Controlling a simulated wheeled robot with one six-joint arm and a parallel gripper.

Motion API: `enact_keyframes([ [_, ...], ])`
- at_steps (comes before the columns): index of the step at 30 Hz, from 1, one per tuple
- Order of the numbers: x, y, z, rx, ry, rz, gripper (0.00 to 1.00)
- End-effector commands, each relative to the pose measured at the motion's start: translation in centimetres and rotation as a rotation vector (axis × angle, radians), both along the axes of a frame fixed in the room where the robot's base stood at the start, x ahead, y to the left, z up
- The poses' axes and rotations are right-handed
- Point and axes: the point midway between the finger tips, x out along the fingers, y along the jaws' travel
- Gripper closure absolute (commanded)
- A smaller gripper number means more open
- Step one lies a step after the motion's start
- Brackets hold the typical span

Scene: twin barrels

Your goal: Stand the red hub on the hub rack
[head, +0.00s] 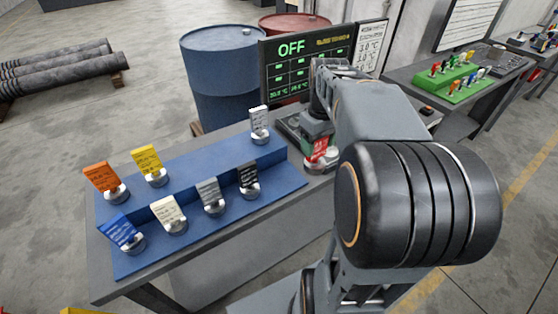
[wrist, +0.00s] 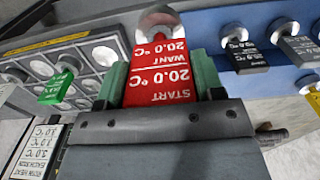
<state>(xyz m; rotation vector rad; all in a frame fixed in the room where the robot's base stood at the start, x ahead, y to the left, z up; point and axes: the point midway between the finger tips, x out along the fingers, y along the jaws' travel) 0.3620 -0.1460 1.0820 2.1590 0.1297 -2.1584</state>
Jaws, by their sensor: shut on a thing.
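The red hub (head: 320,149) has a red tag on a round metal base. In the wrist view the tag (wrist: 157,68) reads START, WANT and 20.0 °C. My gripper (wrist: 158,82) is shut on this tag with its green pads on both sides, and the metal base sticks out past the fingertips. In the head view my gripper (head: 317,134) is at the right of the blue two-step hub rack (head: 195,172), over the grey tray's end of the table. My arm hides part of it. Whether the base touches anything below is unclear.
The hub rack carries several hubs: orange (head: 102,178), yellow (head: 147,160), white (head: 258,121), blue (head: 121,232), cream, grey and black. A grey tray (wrist: 92,30) with round pockets holds a green hub (wrist: 57,86). A display panel (head: 290,62) stands behind.

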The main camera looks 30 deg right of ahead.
Motion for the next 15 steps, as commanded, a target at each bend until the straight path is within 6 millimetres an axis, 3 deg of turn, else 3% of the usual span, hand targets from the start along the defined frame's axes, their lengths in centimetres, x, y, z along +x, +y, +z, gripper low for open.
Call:
enact_keyframes([
  [9, 6.2, 3.1, -3.1, 0.001, 0.002, -0.007, 1.00],
  [15, 8.2, 4.1, -6.1, 0.000, 0.001, -0.007, 1.00],
])
